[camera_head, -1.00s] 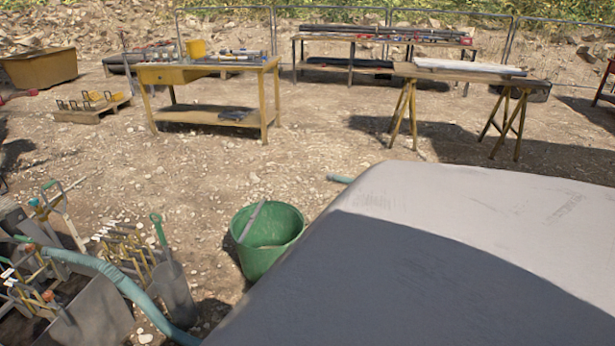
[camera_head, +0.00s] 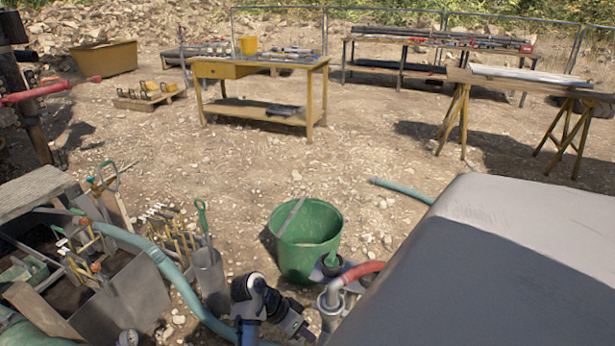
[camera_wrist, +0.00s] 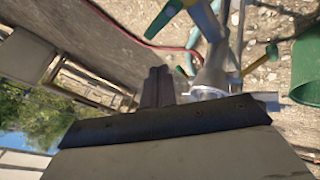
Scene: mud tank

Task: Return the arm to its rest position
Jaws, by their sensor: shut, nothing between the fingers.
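In the wrist view my gripper (camera_wrist: 158,85) shows two dark fingers, shut together with nothing between them. They stick out beyond the dark edge of the gripper body. A pale metal pipe fitting shows just right of the fingers; I cannot tell how close it is. In the head view the dark, jointed part of my arm (camera_head: 258,298) is low in the picture, in front of the green bucket (camera_head: 310,250) and left of an upright metal pipe (camera_head: 330,310). The fingertips cannot be made out there.
A large grey surface (camera_head: 530,240) fills the lower right. A red hose (camera_head: 362,270) joins the pipe. A teal hose (camera_head: 170,268) and tool bins (camera_head: 135,295) crowd the lower left. A yellow workbench (camera_head: 262,66) stands farther back. Gravel between is mostly open.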

